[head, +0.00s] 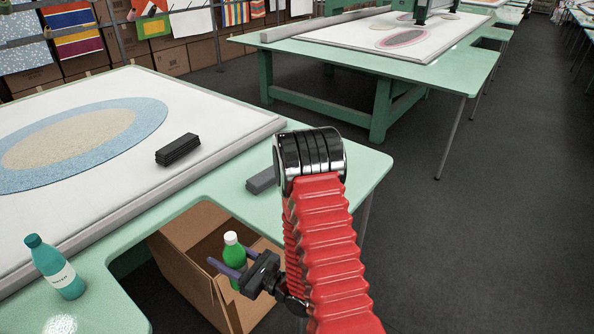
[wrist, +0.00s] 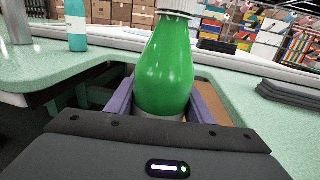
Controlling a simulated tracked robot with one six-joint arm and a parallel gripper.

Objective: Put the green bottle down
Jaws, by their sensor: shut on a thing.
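The green bottle (head: 235,250) with a white cap is upright between the purple fingers of my gripper (head: 232,262). My gripper is shut on it. In the head view the bottle shows in front of the open cardboard box (head: 186,262), beside the green table (head: 325,180). The wrist view shows the green bottle (wrist: 168,65) close up, with a finger on each side. Its lower end is hidden behind the gripper body. I cannot tell how high it is above the box.
A teal bottle (head: 56,268) with a white label stands on the table's near left part. A dark stack (head: 178,149) lies on the white tufting bed and a grey block (head: 262,181) on the table. A second green table (head: 400,65) stands behind. Dark floor is free at right.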

